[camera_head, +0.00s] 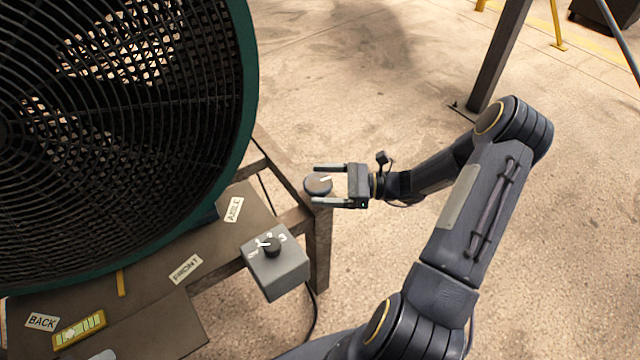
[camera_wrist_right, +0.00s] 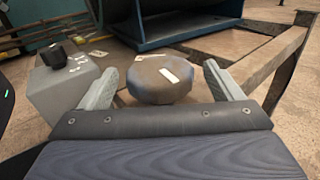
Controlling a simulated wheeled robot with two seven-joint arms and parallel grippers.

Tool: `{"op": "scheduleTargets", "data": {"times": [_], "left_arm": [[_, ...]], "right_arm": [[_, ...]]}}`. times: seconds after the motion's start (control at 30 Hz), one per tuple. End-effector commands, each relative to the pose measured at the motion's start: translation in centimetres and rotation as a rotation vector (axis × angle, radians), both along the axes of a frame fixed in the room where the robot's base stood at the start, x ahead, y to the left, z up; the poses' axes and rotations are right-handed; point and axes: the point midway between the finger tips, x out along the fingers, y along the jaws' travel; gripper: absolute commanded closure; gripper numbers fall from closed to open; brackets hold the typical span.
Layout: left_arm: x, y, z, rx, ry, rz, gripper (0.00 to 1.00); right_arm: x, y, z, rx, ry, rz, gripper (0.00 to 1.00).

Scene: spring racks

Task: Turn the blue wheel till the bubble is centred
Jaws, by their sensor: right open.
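The wheel (camera_head: 318,186) is a round knob with a brownish top, a dark bluish rim and a white mark, at the corner of the bench frame. My right gripper (camera_head: 316,185) is open, with one finger on each side of the wheel. In the right wrist view the wheel (camera_wrist_right: 158,80) sits between the spread fingers (camera_wrist_right: 159,72), with small gaps visible on both sides. A yellow spirit level (camera_head: 79,330) lies at the lower left near a BACK label; its bubble is too small to read. My left gripper is out of view.
A large green-rimmed fan (camera_head: 246,110) fills the upper left. A grey box with a black dial (camera_head: 271,247) hangs at the bench edge, left of the wheel in the wrist view too. A dark bench leg (camera_head: 319,250) stands below the wheel. The concrete floor to the right is mostly open.

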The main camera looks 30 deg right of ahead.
Motion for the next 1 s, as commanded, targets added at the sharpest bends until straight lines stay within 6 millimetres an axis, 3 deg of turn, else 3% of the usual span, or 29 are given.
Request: {"op": "scheduleTargets", "data": {"times": [0.4, 0.73, 1.0], "left_arm": [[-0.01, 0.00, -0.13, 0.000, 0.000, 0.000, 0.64], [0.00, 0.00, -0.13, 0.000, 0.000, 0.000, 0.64], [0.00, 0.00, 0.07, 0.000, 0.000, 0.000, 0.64]], "right_arm": [[0.64, 1.04, 0.02, -0.001, 0.001, 0.001, 0.14], [0.61, 1.01, 0.02, -0.001, 0.001, 0.001, 0.57], [0.56, 1.03, 0.10, 0.001, 0.001, -0.026, 0.58]]}}
